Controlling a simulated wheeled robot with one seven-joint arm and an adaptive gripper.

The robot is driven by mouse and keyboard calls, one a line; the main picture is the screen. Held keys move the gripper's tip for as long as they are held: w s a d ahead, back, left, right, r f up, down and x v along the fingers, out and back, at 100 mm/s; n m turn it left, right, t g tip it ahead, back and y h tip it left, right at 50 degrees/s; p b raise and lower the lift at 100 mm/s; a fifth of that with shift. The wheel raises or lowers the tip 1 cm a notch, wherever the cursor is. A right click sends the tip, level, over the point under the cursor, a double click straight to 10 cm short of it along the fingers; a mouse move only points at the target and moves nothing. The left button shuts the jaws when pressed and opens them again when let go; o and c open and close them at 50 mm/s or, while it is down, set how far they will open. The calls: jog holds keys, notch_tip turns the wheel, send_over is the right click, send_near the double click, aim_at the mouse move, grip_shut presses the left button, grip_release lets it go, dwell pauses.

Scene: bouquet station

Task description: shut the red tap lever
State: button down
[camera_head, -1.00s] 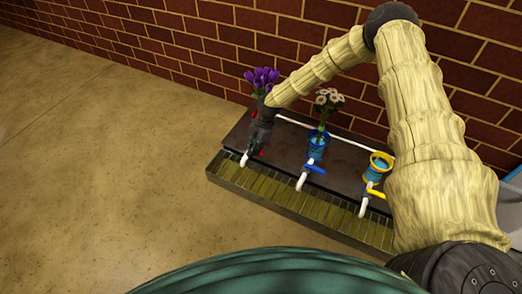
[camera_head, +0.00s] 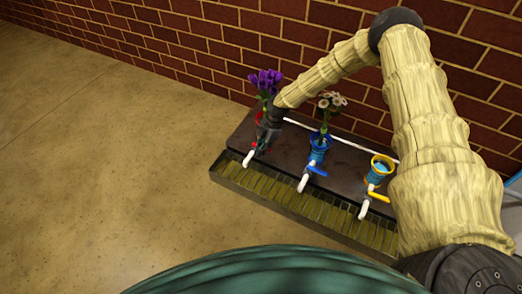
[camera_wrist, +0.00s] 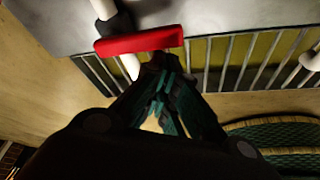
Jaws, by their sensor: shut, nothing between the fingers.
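The red tap lever (camera_wrist: 140,41) lies crosswise over its white pipe (camera_wrist: 130,66) in the wrist view. In the head view it is mostly hidden by my gripper; small red bits show at the left tap, above its white spout (camera_head: 249,158). My gripper (camera_wrist: 162,62) is shut and empty. Its fingertips are at the near edge of the lever's right half in the wrist view; I cannot tell whether they touch it. In the head view my gripper (camera_head: 263,148) points down at the left tap, in front of the red vase (camera_head: 260,117) with purple flowers (camera_head: 265,80).
To the right stand a blue vase (camera_head: 320,141) with white flowers and a blue lever (camera_head: 317,171), then a yellow-rimmed vase (camera_head: 379,171) with a yellow lever (camera_head: 378,196). A slatted drain (camera_head: 285,194) runs along the front. A brick wall (camera_head: 215,45) is behind; floor at left is clear.

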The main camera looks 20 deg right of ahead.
jog(key=shift+d, duration=0.2)
notch_tip(320, 180, up, 9)
jog(key=p, duration=0.5)
jog(key=shift+s+a+r, duration=0.2)
jog(key=shift+s+a, duration=0.05)
jog(key=shift+a, duration=0.2)
dwell(0.4)
